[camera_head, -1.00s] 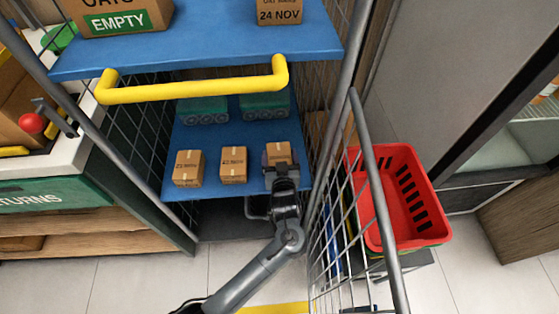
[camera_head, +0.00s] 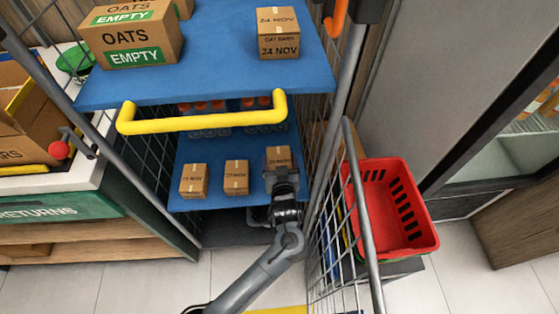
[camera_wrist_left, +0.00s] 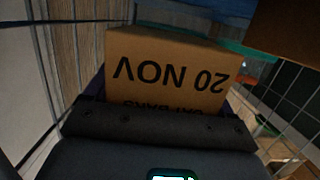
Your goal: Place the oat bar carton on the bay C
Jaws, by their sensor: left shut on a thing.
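My left gripper (camera_head: 281,170) reaches onto the lower blue shelf (camera_head: 218,203) of the wire cage trolley, at its right side. It is shut on a small brown oat bar carton (camera_head: 278,152), partly hidden behind the gripper. The left wrist view shows this carton (camera_wrist_left: 172,65) close up, with "20 NOV" and "OAT BARS" upside down. Whether it touches the shelf, I cannot tell. Two similar cartons stand to its left: one at the left (camera_head: 194,181) and one in the middle (camera_head: 236,178). No sign reading bay C is legible. My right gripper is not in view.
The upper blue shelf (camera_head: 215,60) overhangs, with a yellow handle (camera_head: 205,122) at its front. It holds an oats box (camera_head: 130,35) and a carton marked "24 NOV" (camera_head: 278,35). A wire gate and red basket (camera_head: 395,210) stand right; a returns counter (camera_head: 45,207) stands left.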

